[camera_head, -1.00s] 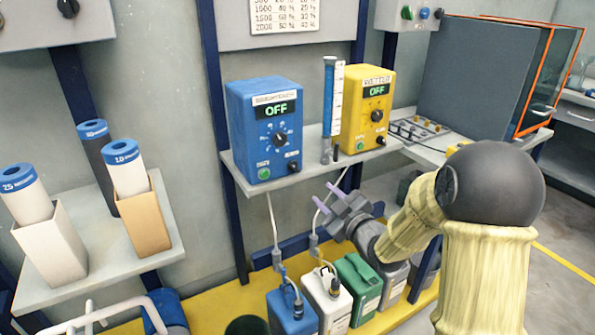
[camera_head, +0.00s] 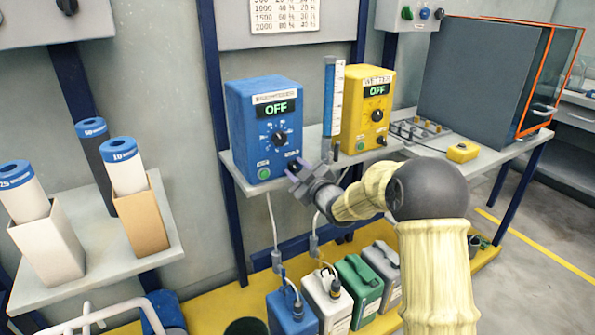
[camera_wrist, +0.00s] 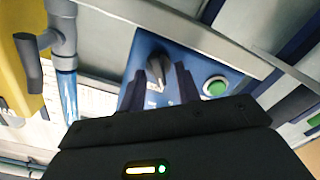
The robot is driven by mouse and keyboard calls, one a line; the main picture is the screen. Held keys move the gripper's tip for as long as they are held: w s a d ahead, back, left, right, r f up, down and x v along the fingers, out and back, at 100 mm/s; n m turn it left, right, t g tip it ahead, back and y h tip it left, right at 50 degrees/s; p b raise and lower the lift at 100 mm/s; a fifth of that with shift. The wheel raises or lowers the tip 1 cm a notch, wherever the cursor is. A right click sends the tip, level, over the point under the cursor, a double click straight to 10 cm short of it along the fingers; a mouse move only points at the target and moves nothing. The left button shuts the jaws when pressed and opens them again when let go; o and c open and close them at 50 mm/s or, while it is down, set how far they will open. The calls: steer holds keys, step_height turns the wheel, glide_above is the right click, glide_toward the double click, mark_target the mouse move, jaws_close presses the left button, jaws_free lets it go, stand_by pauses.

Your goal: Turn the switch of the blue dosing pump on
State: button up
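The blue dosing pump (camera_head: 250,115) stands on the upper shelf, its display (camera_head: 278,109) reading OFF. A larger dial (camera_head: 279,138) sits below the display, and a green button (camera_head: 264,172) is at lower left. My gripper (camera_head: 294,170) is at the pump's lower right front corner and covers most of the small black switch there. In the wrist view, the picture is turned over: the dark switch (camera_wrist: 157,70) appears between the two fingertips of my open gripper (camera_wrist: 158,82), beside the green button (camera_wrist: 215,87). Contact with the switch cannot be told.
A yellow pump (camera_head: 362,115), also reading OFF, stands to the right, with a blue measuring tube (camera_head: 329,100) between the pumps. The shelf edge (camera_head: 240,172) runs just below the pump. Several canisters (camera_head: 360,290) stand on the yellow platform below.

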steer(key=shift+w, duration=0.1)
jaws_close()
steer(key=shift+m+p, duration=0.3)
steer(key=shift+m, duration=0.1)
steer(key=m+p, duration=0.1)
steer(key=m, duration=0.1)
steer(key=shift+r+m, duration=0.15)
steer(key=shift+m, duration=0.15)
steer(key=m+p, duration=0.1)
steer(key=m, duration=0.2)
steer(key=m+p, duration=0.3)
steer(key=m, duration=0.2)
steer(key=shift+w+d+m+p, duration=0.2)
steer(key=shift+d+m+p, duration=0.05)
steer(key=shift+m+p, duration=0.5)
steer(key=shift+m, duration=0.55)
steer(key=shift+f, duration=0.2)
